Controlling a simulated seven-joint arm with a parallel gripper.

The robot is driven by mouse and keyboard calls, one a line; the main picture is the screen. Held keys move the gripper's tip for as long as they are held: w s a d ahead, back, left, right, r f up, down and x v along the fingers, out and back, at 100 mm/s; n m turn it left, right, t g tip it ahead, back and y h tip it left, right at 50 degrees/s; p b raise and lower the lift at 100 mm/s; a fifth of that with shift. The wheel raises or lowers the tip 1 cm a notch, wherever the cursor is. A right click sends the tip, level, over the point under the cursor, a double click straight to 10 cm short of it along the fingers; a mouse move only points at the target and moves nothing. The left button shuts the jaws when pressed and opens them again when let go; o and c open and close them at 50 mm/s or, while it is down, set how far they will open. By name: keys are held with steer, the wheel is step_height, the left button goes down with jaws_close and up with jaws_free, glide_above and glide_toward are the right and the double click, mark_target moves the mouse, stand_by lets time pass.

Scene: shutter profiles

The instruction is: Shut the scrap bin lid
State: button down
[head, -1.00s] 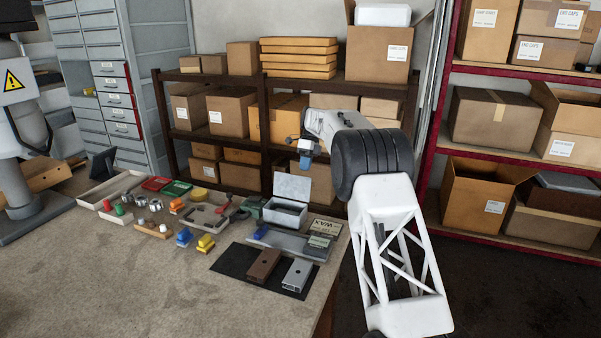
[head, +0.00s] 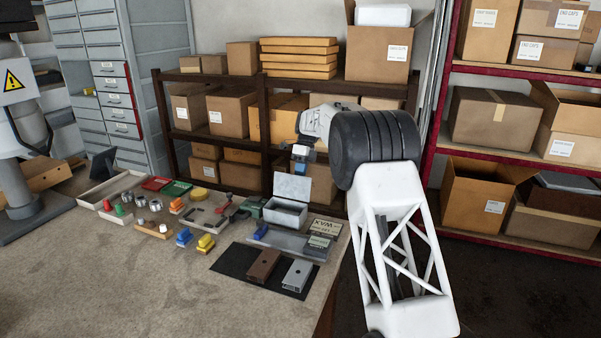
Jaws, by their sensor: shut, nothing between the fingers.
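The scrap bin (head: 284,215) is a small grey metal box on the workbench, near its back right edge. Its lid (head: 292,188) stands open, tilted up at the back of the box. My gripper (head: 299,168) is shut and empty, and in the picture it appears just above the top edge of the lid. It is small in the view. I cannot tell whether the fingers touch the lid.
A black mat (head: 233,261) with brown and silver profiles lies in front of the bin. A grey tray (head: 286,242) and label plates (head: 297,226) are close to it. Coloured stamps and small parts crowd the left. Shelves with boxes stand behind. The bench front is clear.

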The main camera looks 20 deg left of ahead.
mark_target(294, 180)
steer(key=shift+s+r+t, duration=0.4)
steer(key=shift+s+t, duration=0.05)
steer(key=shift+t, duration=0.15)
stand_by(0.6)
steer(key=shift+s+r+t, duration=0.45)
steer(key=shift+s+t, duration=0.3)
steer(key=shift+t, duration=0.1)
steer(key=shift+s+r+t, duration=0.4)
steer(key=shift+s+t, duration=0.35)
steer(key=shift+t, duration=0.1)
steer(key=shift+s+r+t, duration=0.15)
steer(key=shift+s+t, duration=0.55)
steer(key=shift+t, duration=0.05)
steer(key=shift+s+r+t, duration=0.15)
steer(key=shift+s+t, duration=0.55)
steer(key=shift+t, duration=0.05)
steer(key=shift+s, duration=0.4)
steer(key=s+f, duration=0.5)
steer(key=s, duration=0.5)
steer(key=shift+f, duration=0.4)
